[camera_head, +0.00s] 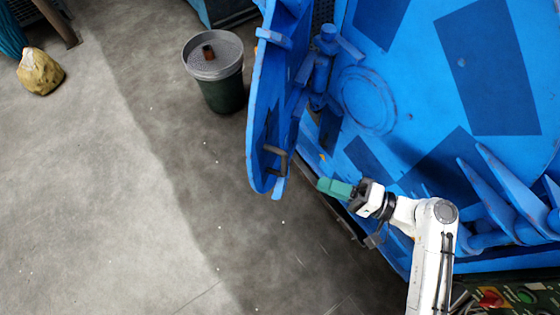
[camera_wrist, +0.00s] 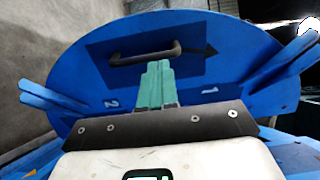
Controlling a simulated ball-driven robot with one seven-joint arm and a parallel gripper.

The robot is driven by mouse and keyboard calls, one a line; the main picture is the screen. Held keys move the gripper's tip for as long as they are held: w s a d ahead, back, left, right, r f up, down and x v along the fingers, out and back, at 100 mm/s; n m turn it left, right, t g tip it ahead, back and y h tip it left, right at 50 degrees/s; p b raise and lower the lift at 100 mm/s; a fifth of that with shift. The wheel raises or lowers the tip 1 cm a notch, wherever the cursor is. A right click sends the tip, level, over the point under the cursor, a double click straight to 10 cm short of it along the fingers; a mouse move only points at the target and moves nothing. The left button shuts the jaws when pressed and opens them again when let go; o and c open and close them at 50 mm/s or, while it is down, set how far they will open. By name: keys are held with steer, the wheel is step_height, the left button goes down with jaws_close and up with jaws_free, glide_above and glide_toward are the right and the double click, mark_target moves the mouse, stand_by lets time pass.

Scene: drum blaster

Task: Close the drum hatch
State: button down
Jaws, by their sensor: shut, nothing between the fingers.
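The blue drum hatch (camera_head: 276,95) stands swung open on its hinge, seen nearly edge-on in the head view. It also shows face-on in the wrist view (camera_wrist: 200,50), with a dark square patch and numbers on it. A dark handle (camera_wrist: 145,55) is fixed to the hatch; in the head view the handle (camera_head: 276,158) is near the hatch's lower end. My gripper (camera_head: 322,184) has green fingers and is just right of the hatch's lower end. In the wrist view my gripper (camera_wrist: 159,64) is shut and empty, its tips appearing just below the handle, apart from it.
The big blue drum (camera_head: 490,65) fills the right, with pointed blue ribs (camera_head: 500,190) at lower right. A yellowish rock (camera_head: 40,72) lies far left. The concrete floor between is clear.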

mark_target(260, 162)
steer(key=p+x, duration=0.2)
steer(key=x, duration=1)
steer(key=shift+a+p, duration=0.25)
steer(key=shift+p, duration=0.05)
steer(key=shift+w+a, duration=0.25)
steer(key=shift+a, duration=0.35)
steer(key=shift+a, duration=0.1)
